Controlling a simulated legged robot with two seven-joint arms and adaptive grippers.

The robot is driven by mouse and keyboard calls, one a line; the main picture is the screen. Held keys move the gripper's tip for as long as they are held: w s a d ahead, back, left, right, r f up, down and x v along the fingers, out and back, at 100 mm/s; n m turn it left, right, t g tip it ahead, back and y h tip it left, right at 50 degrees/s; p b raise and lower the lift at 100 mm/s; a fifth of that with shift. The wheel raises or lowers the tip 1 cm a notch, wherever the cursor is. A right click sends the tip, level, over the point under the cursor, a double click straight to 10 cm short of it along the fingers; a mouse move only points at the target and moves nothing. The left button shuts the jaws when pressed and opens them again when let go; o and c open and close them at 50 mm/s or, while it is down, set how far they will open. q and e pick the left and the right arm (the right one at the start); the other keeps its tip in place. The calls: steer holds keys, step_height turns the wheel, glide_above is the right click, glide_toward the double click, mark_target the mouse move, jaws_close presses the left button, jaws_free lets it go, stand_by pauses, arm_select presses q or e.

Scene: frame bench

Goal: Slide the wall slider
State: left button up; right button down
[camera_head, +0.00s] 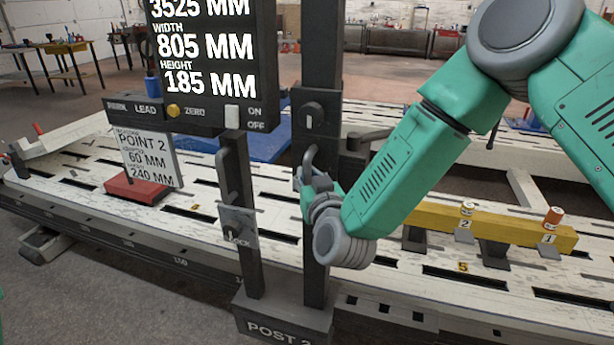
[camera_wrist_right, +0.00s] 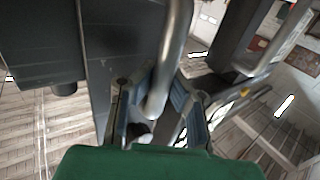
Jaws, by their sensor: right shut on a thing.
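A dark upright post (camera_head: 320,60) rises from a base marked POST 2 (camera_head: 283,322). A grey curved handle (camera_head: 308,160) stands out from this post; I take it for the slider's handle. My right gripper (camera_head: 305,183) is at the handle's lower part, partly hidden by its own wrist. In the right wrist view the bar of the handle (camera_wrist_right: 172,50) runs down between the two fingers of the gripper (camera_wrist_right: 155,108), which is shut on it. My left gripper is not in view.
A second upright with a grey handle (camera_head: 226,165) and a LOCK plate (camera_head: 238,224) stands just left. A display panel (camera_head: 210,60) hangs above it. A yellow beam (camera_head: 480,225) with small cans lies right on the slotted bench (camera_head: 90,215). A red block (camera_head: 143,190) sits left.

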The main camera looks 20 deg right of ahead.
steer(key=shift+a, duration=0.1)
steer(key=c, duration=1.5)
jaws_free()
steer(key=shift+s, duration=0.1)
steer(key=s, duration=1.2)
